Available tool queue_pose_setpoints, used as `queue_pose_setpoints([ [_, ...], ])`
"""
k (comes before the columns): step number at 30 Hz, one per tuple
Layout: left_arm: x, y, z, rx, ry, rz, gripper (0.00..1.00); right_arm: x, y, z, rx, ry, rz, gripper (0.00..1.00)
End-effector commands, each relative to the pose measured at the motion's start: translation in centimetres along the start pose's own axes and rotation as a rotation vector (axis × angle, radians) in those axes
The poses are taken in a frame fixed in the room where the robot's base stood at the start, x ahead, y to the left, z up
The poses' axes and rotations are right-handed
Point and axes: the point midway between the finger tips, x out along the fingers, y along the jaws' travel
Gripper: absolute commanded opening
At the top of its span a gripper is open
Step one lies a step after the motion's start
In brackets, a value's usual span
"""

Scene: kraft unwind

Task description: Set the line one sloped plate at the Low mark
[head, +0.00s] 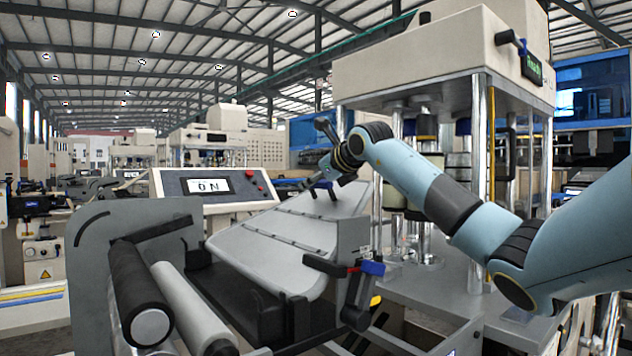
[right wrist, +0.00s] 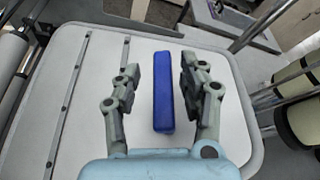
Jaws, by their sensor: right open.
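The sloped plate (head: 275,240) is a light grey tilted sheet with rows of small bolts, in the middle of the head view. Its surface (right wrist: 140,50) fills much of the right wrist view. My right gripper (right wrist: 157,95) is open over the plate, with a blue bar (right wrist: 163,92) between its fingers, apparently untouched. In the head view my right gripper (head: 325,194) is at the plate's upper end. A grey side bracket (head: 350,238) carries a small label, a red pointer (head: 353,268) and a blue block (head: 373,268). The label is too small to read. My left gripper is out of view.
A black roller (head: 140,290) and a grey roller (head: 190,305) lie at the front left. A press with metal columns (head: 480,170) stands close on the right.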

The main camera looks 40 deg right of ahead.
Motion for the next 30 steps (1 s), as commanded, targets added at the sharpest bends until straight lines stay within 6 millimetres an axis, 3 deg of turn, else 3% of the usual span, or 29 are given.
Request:
queue_pose_setpoints([
  [5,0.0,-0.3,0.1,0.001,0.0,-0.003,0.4,-0.9,-0.2,0.0,-0.004,-0.001,-0.003,0.42],
  [12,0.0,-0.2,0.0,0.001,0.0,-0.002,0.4,-5.0,0.0,-0.1,-0.01,0.002,-0.002,0.42],
  [18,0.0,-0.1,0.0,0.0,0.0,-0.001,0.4,-7.0,0.0,0.0,-0.003,0.0,-0.001,0.42],
  [30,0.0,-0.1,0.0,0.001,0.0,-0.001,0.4,-7.5,0.1,0.0,0.0,0.0,0.001,0.42],
])
